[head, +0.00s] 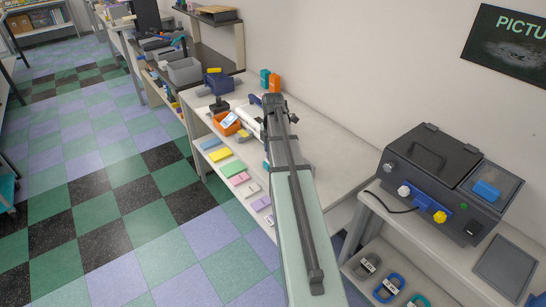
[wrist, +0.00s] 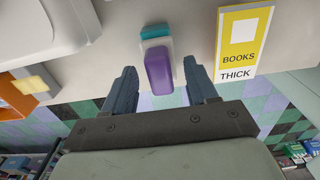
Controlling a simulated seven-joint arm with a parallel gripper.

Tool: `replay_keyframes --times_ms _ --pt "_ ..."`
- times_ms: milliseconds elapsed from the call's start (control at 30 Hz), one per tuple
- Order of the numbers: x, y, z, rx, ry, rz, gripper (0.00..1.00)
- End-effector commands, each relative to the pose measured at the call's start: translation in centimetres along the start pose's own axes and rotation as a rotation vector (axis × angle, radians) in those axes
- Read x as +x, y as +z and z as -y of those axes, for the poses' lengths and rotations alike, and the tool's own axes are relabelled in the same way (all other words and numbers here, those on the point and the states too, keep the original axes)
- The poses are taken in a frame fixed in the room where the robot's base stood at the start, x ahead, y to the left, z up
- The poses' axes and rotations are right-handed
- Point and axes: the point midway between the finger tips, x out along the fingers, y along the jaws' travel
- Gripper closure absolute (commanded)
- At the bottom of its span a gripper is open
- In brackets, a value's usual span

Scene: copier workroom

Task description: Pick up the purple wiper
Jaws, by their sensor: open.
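The purple wiper (wrist: 158,74) shows in the wrist view as a rounded purple block with a teal and pale strip (wrist: 156,33) at its far end. It lies over the pale table surface, near the table's edge. My gripper (wrist: 160,82) is open, with one dark blue finger to the left of the wiper and one to the right. The wiper sits between the fingers, with a visible gap on both sides. Whether it touches either finger cannot be seen for certain. In the head view my arm hides the gripper's fingers and the wiper.
A yellow "BOOKS THICK" sign (wrist: 244,42) is close to the right finger. An orange tray (wrist: 18,95) is at the left, also seen in the head view (head: 227,123). A dark machine (head: 440,180) stands on the right table. Bare table top (head: 325,150) lies right of my arm.

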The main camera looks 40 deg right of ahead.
Motion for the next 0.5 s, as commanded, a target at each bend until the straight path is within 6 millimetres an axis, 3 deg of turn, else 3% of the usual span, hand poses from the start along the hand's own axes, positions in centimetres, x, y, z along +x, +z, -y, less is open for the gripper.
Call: replay_keyframes --times_ms 333,500 --pt "0.90 0.01 0.01 0.000 0.000 0.000 0.44" --pt "0.88 0.01 0.01 0.000 0.000 0.000 0.60"
